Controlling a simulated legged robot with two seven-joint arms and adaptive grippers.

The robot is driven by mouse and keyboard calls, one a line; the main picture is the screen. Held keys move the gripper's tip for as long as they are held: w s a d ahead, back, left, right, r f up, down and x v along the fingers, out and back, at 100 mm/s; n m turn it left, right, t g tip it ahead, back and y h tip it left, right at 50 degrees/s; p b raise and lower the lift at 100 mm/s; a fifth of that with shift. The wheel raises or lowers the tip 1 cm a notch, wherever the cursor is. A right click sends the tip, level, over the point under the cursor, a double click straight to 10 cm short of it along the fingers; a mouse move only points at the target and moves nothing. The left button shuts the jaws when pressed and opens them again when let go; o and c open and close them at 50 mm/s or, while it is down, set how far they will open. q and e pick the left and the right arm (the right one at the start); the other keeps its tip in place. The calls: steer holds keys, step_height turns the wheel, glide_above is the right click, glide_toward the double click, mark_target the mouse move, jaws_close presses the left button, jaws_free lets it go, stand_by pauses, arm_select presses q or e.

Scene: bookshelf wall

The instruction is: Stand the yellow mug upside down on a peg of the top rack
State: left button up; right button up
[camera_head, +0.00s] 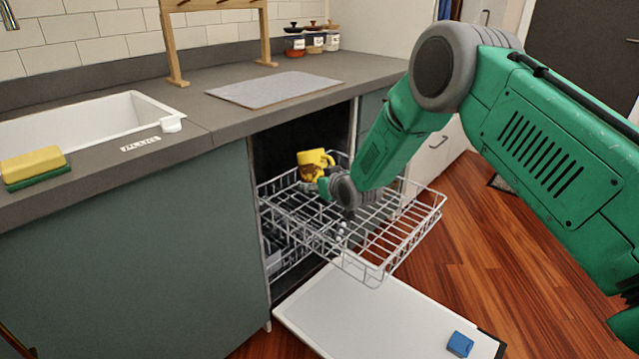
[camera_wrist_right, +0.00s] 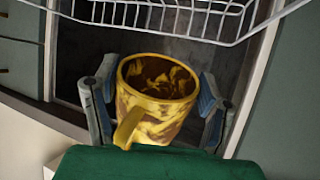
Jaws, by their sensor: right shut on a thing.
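The yellow mug (camera_head: 311,158), with brown patches, is at the back left of the pulled-out top rack (camera_head: 408,250) in the head view. My right gripper (camera_wrist_right: 155,102) is shut on the mug, one finger on each side. In the right wrist view the mug's open mouth and patchy inside (camera_wrist_right: 158,77) face the camera, with its handle towards the lower left. Rack wires show beyond it at the top. I cannot tell whether the mug touches the rack, and individual pegs are not clear. My left gripper is not in view.
The dishwasher door (camera_head: 370,318) lies open below the rack, with a blue block (camera_head: 460,344) on it. The counter (camera_head: 190,110) above the opening holds a grey mat (camera_head: 275,88), and a sponge (camera_head: 32,165) lies by the sink.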

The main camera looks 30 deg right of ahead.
steer(key=f+b, duration=0.1)
steer(key=f, duration=0.1)
steer(key=d+f+b, duration=0.1)
steer(key=f, duration=0.1)
steer(key=f+b, duration=0.1)
steer(key=f, duration=0.1)
steer(key=shift+d+b, duration=0.25)
steer(key=shift+b, duration=0.15)
steer(key=shift+a+f+b, duration=0.4)
steer(key=shift+f+b, duration=0.1)
steer(key=shift+f, duration=0.15)
steer(key=shift+a+f, duration=0.1)
steer(key=shift+f, duration=0.25)
steer(key=shift+f+b, duration=0.2)
steer(key=shift+b, duration=0.1)
steer(key=shift+d+f, duration=0.35)
steer(key=shift+d, duration=0.2)
steer(key=shift+a, duration=0.4)
steer(key=shift+d, duration=0.1)
